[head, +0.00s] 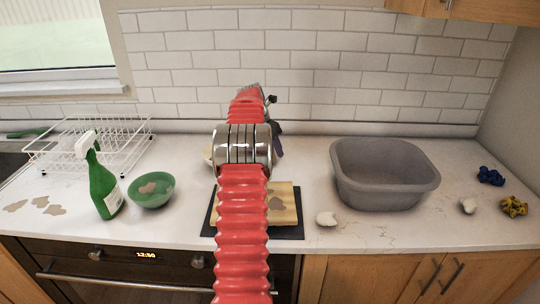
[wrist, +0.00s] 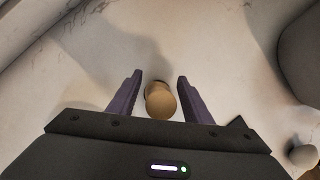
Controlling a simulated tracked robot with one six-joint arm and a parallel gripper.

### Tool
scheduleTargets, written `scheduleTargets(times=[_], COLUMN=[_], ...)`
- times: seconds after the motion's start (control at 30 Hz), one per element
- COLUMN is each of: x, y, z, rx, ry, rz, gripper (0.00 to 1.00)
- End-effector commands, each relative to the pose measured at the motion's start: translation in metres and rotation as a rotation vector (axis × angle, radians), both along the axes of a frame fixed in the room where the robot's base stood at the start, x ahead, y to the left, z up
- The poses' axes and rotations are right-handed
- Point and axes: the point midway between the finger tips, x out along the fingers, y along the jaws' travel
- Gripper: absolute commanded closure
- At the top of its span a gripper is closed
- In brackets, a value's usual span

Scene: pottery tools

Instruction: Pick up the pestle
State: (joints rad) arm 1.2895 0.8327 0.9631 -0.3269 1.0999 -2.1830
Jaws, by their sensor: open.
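In the wrist view a tan, rounded wooden thing, which looks like the pestle (wrist: 160,101), is on the pale counter, seen nearly end-on. My gripper (wrist: 160,77) is open, with one dark purple finger on each side of it and a visible gap to both. I cannot tell how far the fingers reach down beside it. In the head view my gripper (head: 277,140) shows only partly behind my red arm, and the pestle is hidden there.
A grey basin (head: 385,190) stands to the right, with a white stone (head: 326,219) near it. A wooden board (head: 284,205) on a dark mat lies under my arm. A green bowl (head: 151,195), spray bottle (head: 103,185) and dish rack (head: 75,145) are left.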

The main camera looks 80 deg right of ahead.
Motion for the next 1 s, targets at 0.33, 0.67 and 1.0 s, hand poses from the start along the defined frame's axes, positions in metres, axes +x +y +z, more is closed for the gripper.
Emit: scheduleTargets(times=[0.33,0.67,1.0], x=[0.0002,0.0002,0.0009], y=[0.0001,0.0001,0.0000], z=[0.0001,0.0001,0.0033], rx=[0.000,0.000,-0.001], ry=[0.000,0.000,0.000], rz=[0.000,0.000,0.001], gripper=[0.77,1.00,1.00])
